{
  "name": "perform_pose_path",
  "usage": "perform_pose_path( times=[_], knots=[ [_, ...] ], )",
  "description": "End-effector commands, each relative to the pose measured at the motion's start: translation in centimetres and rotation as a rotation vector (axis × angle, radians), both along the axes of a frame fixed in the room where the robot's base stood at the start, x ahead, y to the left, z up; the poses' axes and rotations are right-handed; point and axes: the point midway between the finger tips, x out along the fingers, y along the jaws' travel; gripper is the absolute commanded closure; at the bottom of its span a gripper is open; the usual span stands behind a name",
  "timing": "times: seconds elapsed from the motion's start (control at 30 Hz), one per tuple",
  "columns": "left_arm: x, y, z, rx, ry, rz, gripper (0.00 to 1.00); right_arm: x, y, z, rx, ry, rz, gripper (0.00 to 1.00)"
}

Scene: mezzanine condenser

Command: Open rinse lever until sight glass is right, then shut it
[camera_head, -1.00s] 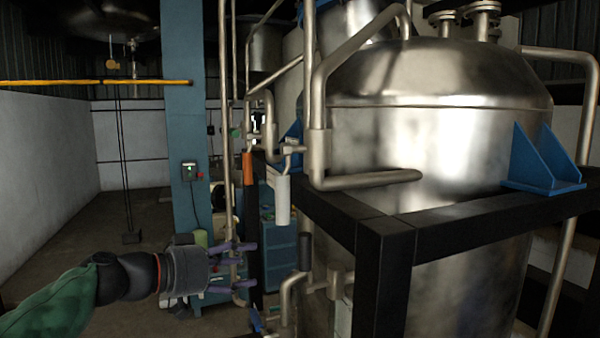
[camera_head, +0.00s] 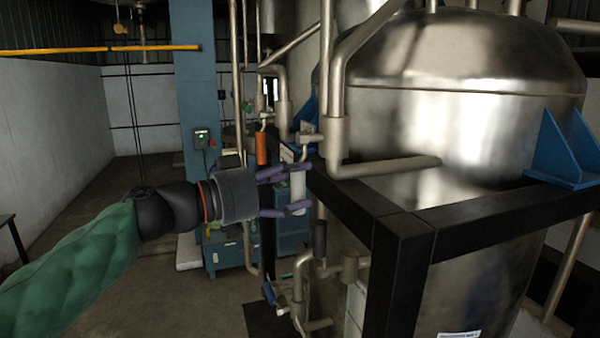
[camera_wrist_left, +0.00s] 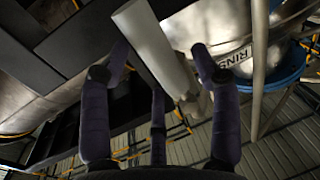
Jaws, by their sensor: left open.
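A lever with a white sleeve (camera_head: 298,184) hangs down from a valve on the pipework, left of the big steel vessel. I cannot tell whether the fingers touch the sleeve. I cannot make out the sight glass. My right gripper is out of view.
An orange-sleeved lever (camera_head: 262,148) hangs just left of the white one. The steel vessel (camera_head: 470,110) and its black frame (camera_head: 405,235) stand close on the right. Lower pipes and a valve (camera_head: 300,290) are below my gripper. The floor at left is open.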

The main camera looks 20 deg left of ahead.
Motion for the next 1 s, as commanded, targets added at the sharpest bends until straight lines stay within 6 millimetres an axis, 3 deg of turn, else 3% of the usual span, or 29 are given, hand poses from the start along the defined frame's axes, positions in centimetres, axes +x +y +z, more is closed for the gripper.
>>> perform_pose_path(
  times=[0.47,0.5,0.57,0.7,0.73,1.0],
  knots=[
    [1.16,-1.16,-0.08,0.001,0.000,0.000,0.37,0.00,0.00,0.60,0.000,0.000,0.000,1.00],
    [1.16,-1.15,-0.08,0.001,0.001,0.000,0.40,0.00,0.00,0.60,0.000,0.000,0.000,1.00],
    [1.16,-1.15,-0.08,0.001,0.001,0.000,0.57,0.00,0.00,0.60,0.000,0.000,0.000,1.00],
    [1.15,-1.14,-0.07,0.001,0.001,0.000,0.97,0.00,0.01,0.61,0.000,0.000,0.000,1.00],
    [1.16,-1.13,-0.07,0.001,0.001,0.000,1.00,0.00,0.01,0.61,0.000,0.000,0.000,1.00],
    [0.69,-1.22,-0.02,-0.009,0.013,0.000,1.00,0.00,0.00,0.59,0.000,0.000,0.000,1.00]
  ],
)
